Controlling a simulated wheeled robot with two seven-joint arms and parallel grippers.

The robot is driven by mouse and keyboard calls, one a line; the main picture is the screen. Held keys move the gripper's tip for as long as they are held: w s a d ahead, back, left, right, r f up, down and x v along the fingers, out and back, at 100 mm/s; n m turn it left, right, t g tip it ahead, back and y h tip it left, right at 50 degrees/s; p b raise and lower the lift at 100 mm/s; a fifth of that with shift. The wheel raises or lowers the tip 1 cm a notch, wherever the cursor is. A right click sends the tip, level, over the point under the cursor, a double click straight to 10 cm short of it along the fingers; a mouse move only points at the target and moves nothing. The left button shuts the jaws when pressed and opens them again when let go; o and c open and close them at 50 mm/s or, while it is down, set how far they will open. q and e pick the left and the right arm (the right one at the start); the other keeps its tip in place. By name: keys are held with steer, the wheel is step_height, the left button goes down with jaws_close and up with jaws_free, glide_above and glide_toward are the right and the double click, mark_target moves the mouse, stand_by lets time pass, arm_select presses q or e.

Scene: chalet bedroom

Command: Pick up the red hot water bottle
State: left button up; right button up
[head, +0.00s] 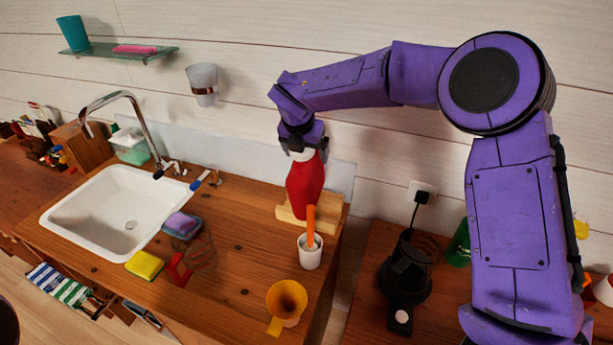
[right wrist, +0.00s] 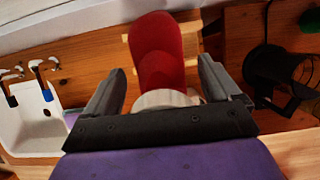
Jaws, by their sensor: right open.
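The red hot water bottle (head: 306,186) stands upright on a pale wooden rack (head: 292,217) at the right end of the wooden counter, with its whitish neck or cap at the top. My right gripper (head: 304,151) is directly above it, pointing down, with its fingers around the whitish top. In the right wrist view the red bottle (right wrist: 160,55) lies between the two dark fingers of my right gripper (right wrist: 165,85), with a visible gap on each side. The right gripper is open. My left gripper is not in view.
A yellow funnel (head: 287,299) is nearer the front edge. The white sink (head: 112,215) and faucet are left. A black kettle-like appliance (head: 405,268) stands right, on a separate surface.

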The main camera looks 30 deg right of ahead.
steer(key=shift+w+d+f, duration=0.1)
steer(key=shift+d+f, duration=0.05)
steer(key=shift+f, duration=0.2)
steer(key=shift+r, duration=0.1)
jaws_close()
